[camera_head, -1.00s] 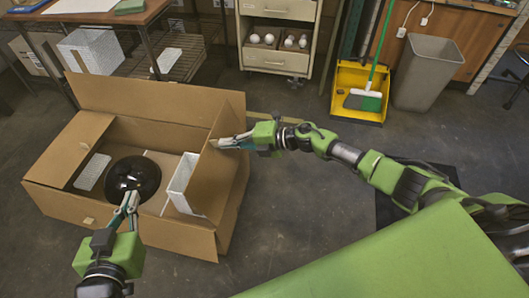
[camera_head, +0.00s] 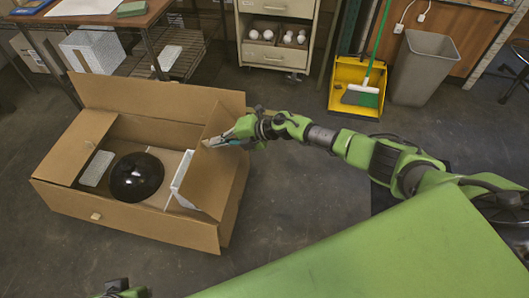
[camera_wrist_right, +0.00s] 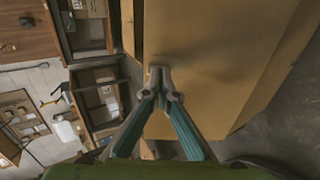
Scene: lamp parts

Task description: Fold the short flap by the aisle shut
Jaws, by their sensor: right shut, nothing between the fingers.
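The open cardboard box (camera_head: 150,228) stands on the floor. Its short right-hand flap (camera_head: 205,180) is raised and leans inward over that end, partly hiding a white foam piece (camera_head: 178,182). My right gripper (camera_head: 207,143) is shut and empty, its tips at the flap's upper face. In the right wrist view the closed fingertips (camera_wrist_right: 160,76) lie over brown cardboard (camera_wrist_right: 215,50); contact is hard to judge. A glossy black lamp dome (camera_head: 137,177) sits in the box. Only a small part of my left gripper shows at the bottom edge; its fingers are hidden.
The box's long back flap (camera_head: 150,98) stands up. A drawer cabinet (camera_head: 275,35), a yellow dustpan with broom (camera_head: 355,88) and a grey bin (camera_head: 425,68) stand behind. Clear floor (camera_head: 300,195) lies right of the box.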

